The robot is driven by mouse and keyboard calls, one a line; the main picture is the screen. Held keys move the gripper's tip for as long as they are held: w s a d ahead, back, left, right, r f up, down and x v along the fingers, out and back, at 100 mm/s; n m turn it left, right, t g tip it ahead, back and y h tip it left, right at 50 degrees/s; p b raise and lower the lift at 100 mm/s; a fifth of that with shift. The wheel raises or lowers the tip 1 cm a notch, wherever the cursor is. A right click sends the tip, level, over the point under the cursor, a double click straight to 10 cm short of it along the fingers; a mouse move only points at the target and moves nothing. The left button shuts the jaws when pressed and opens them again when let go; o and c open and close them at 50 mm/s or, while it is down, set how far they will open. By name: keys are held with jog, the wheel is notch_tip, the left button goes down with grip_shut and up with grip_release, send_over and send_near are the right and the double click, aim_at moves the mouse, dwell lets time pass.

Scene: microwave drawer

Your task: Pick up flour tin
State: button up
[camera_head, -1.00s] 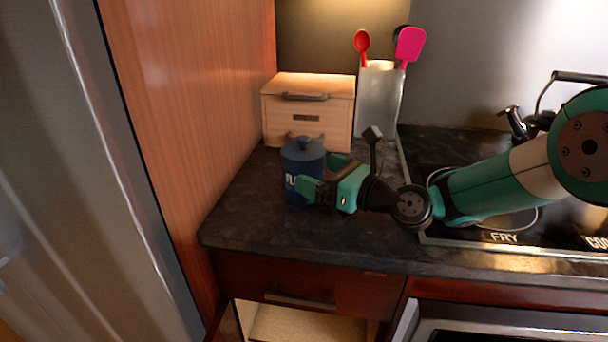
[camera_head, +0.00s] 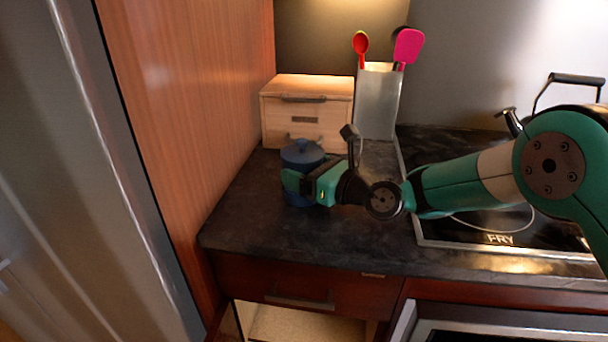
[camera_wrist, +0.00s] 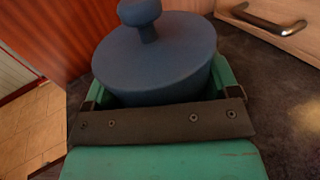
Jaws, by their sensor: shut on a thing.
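The flour tin (camera_head: 301,155) is a dark blue lidded tin with a round knob, upright on the dark counter in front of the wooden box. My gripper (camera_head: 296,182) reaches it from the right and is shut around its body, with a finger across the front. In the wrist view the tin's lid and knob (camera_wrist: 157,58) fill the upper middle, and the green fingers of my gripper (camera_wrist: 160,92) lie on both sides of the tin.
A wooden box (camera_head: 306,113) with handles stands close behind the tin. A utensil holder (camera_head: 377,105) with a red spoon and pink spatula is behind to the right. A wooden panel (camera_head: 205,110) rises at left. The stove (camera_head: 500,222) lies right. The front counter is clear.

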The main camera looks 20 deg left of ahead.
notch_tip(320, 180, up, 20)
jog(key=shift+d, duration=0.15)
